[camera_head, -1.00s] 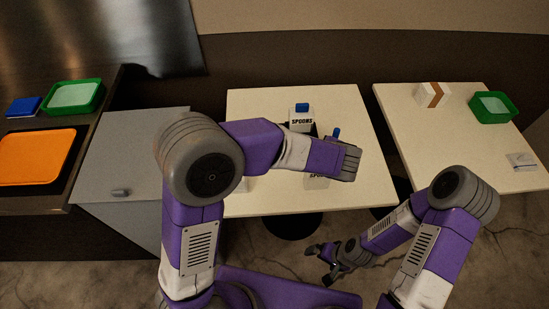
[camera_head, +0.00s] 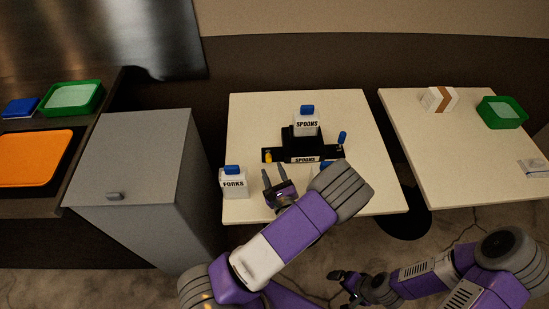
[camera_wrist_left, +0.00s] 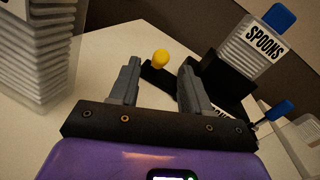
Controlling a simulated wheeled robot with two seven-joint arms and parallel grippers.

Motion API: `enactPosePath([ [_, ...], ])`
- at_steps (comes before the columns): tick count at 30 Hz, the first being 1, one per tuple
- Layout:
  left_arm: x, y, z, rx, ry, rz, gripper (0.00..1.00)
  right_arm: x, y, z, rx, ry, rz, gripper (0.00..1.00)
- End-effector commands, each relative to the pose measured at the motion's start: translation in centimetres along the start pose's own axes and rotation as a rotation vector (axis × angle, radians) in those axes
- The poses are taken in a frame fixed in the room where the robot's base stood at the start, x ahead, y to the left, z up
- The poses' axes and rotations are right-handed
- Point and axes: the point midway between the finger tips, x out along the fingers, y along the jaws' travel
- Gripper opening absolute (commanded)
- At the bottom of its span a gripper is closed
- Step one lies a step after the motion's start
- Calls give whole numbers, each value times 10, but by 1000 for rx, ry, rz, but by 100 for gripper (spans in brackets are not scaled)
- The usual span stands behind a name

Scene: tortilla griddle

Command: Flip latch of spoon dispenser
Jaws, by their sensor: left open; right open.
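The spoon dispenser is a black stand (camera_head: 286,144) on the middle table, with a white SPOONS box (camera_head: 307,123) with a blue lid at its top. A yellow knob (camera_head: 268,156) is at its left end and a blue-tipped lever (camera_head: 342,138) at its right end. My left gripper (camera_head: 274,178) is open and empty just in front of the yellow knob. In the left wrist view the yellow knob (camera_wrist_left: 161,57) shows ahead, between and beyond the two open fingers (camera_wrist_left: 158,82), apart from them. My right gripper (camera_head: 343,280) is open and low, in front of the table.
A white FORKS box (camera_head: 234,184) with a blue lid stands left of my left gripper; its ribbed side fills the upper left of the wrist view. Another blue-topped box is mostly hidden behind my left arm. A grey cabinet (camera_head: 135,150) stands left of the table (camera_head: 250,110).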

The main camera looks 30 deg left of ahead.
Motion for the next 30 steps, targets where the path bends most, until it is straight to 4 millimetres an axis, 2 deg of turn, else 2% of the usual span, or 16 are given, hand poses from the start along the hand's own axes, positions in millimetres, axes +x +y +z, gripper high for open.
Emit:
enactPosePath([
  [6, 36, -1, -1, -2, -1, -1, 47, 6, 2, 0, 0, 0, 0, 100],
  [10, 52, -2, -1, -1, 0, -2, 47, 9, 3, 0, 0, 0, 0, 100],
  [15, 61, -2, -1, 1, 1, -2, 47, 10, 4, 0, 0, 0, 0, 100],
  [22, 62, -2, -1, 1, 2, -2, 47, 9, 4, 0, 0, 0, 0, 100],
  [30, 62, -2, -1, 1, 2, -2, 7, 9, 4, 0, 0, 0, 0, 100],
])
